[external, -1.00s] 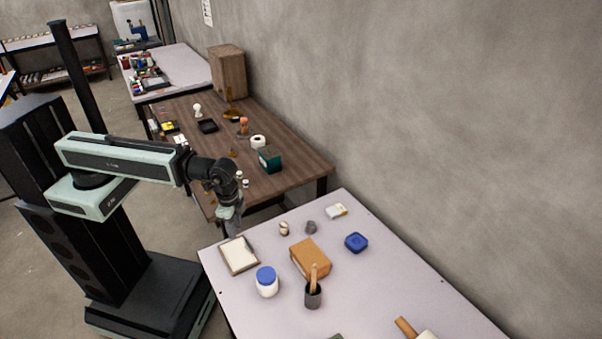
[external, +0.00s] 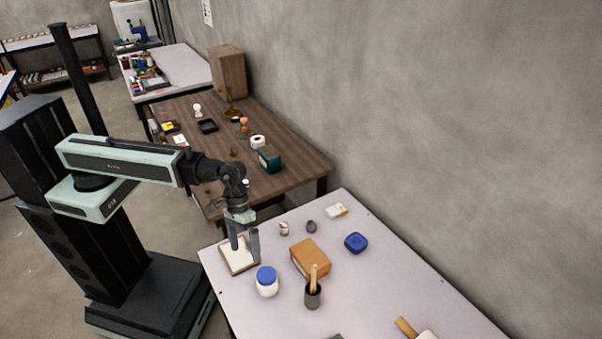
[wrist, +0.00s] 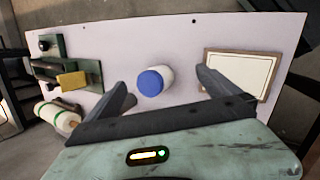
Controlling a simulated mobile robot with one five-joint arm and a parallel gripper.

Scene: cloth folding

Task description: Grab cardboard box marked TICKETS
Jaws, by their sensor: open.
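A brown cardboard box (external: 310,258) lies on the pale table, in the middle of its near part in the external view. No lettering on it is legible at this size. My gripper (external: 245,247) is open and empty, pointing down over the framed white board (external: 237,261), to the left of the box and apart from it. In the wrist view, the two fingers of my gripper (wrist: 162,82) are spread wide with nothing held between them. The box does not show in the wrist view.
A blue-lidded white jar (external: 267,282) and a dark cup with wooden sticks (external: 313,294) stand close in front of the box. A blue case (external: 356,243) lies to its right. A green device (wrist: 68,72) shows in the wrist view. The pale table (external: 390,285) has free room at right.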

